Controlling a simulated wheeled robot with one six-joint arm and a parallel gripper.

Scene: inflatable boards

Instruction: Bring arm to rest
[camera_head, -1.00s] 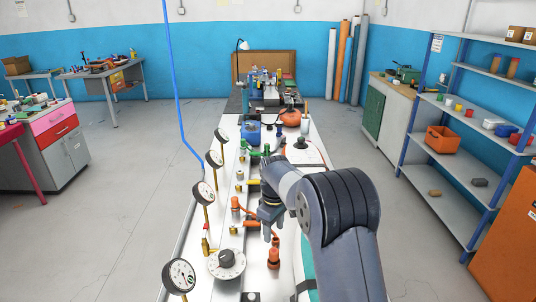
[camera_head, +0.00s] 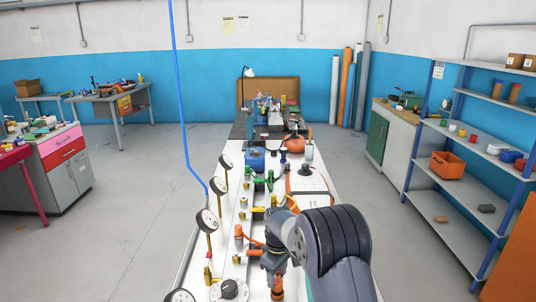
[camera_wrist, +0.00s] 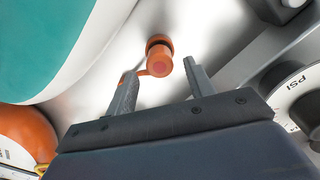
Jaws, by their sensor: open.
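My gripper (camera_wrist: 158,85) is open in the wrist view, its two dark fingers apart. An orange cylindrical fitting (camera_wrist: 158,60) shows beyond and between the fingertips; I cannot tell how far off it is. In the head view my arm comes in from the lower right and bends down over the bench (camera_head: 208,254). My gripper (camera_head: 273,270) points down there beside orange fittings, with its fingertips partly hidden.
Gauges (camera_head: 207,220) on stems line the bench's left edge. Green valves (camera_head: 262,180) and a blue box (camera_head: 255,159) stand farther back. A blue-posted shelf (camera_head: 452,205) is at the right. Grey floor (camera_head: 125,225) on the left is open.

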